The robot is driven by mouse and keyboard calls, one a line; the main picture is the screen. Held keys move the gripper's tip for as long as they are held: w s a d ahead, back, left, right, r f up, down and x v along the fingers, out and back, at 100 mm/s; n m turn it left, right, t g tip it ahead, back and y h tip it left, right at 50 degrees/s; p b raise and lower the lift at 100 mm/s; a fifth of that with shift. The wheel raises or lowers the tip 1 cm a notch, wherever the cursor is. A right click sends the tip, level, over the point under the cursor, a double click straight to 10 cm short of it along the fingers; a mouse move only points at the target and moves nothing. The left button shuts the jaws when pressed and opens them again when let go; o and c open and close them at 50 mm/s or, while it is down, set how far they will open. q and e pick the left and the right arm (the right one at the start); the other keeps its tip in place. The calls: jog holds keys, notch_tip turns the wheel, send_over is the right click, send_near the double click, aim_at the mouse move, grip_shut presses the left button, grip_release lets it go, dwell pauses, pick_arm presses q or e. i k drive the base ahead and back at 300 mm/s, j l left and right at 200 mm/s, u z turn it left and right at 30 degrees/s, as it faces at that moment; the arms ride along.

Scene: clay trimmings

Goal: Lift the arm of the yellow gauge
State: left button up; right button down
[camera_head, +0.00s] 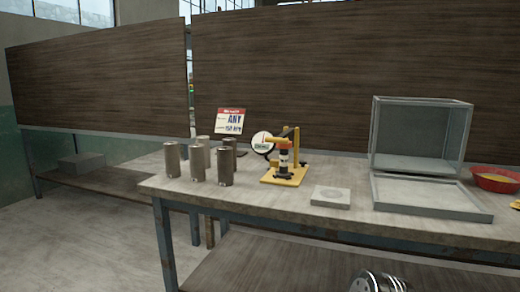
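The yellow gauge (284,170) stands on the workbench near its middle. It has a flat yellow base, a yellow upright post at its right and a round white dial (262,142) at its left. A black and silver column stands on the base, with an orange-red part across its top. A thin dark lever-like part (284,132) shows near the top; I cannot tell clearly whether this is the arm or how high it sits. Neither of my grippers is recognisable in the head view. A round metal part at the bottom edge may be mine.
Several grey metal cylinders (198,162) stand left of the gauge, before a sign (230,121). A grey block (331,197) lies to its right. Further right are a clear-sided box (420,139), a grey tray (432,211) and a red bowl (495,182). The bench's front strip is clear.

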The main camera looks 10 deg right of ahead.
aim_at(285, 136)
jog(key=j+z, duration=0.15)
jog(key=z, duration=0.55)
jog(key=i, duration=0.05)
